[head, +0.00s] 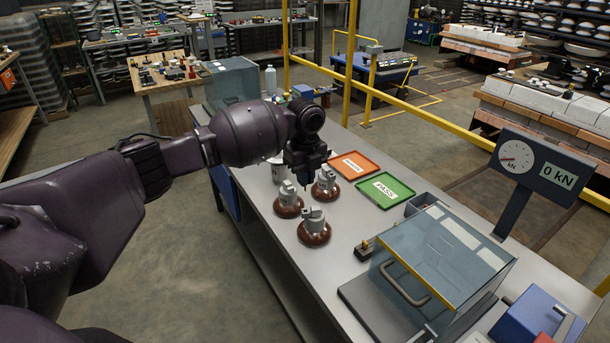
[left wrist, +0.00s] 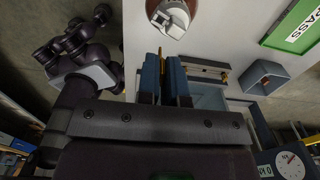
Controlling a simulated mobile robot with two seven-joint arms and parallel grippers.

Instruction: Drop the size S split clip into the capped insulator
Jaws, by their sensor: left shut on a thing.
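Three brown insulators with grey metal caps stand on the bench: one at the left (head: 288,207), one at the back right (head: 326,185) and one in front (head: 314,234). My left gripper (head: 306,182) hangs above and between them, pointing down. In the left wrist view its blue-grey fingers (left wrist: 166,85) are shut on a thin brass-coloured piece, the split clip (left wrist: 163,72). One capped insulator (left wrist: 172,16) shows just beyond the fingertips, apart from the clip. In the head view the clip is too small to make out. My right gripper is not in view.
A green PASS tray (head: 411,195) and an orange tray (head: 378,165) lie behind the insulators. A small holder with brass pieces (head: 364,250) and a grey bin (head: 425,203) are to the right. A glass-lidded test box (head: 440,255) fills the front right of the bench (head: 300,268).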

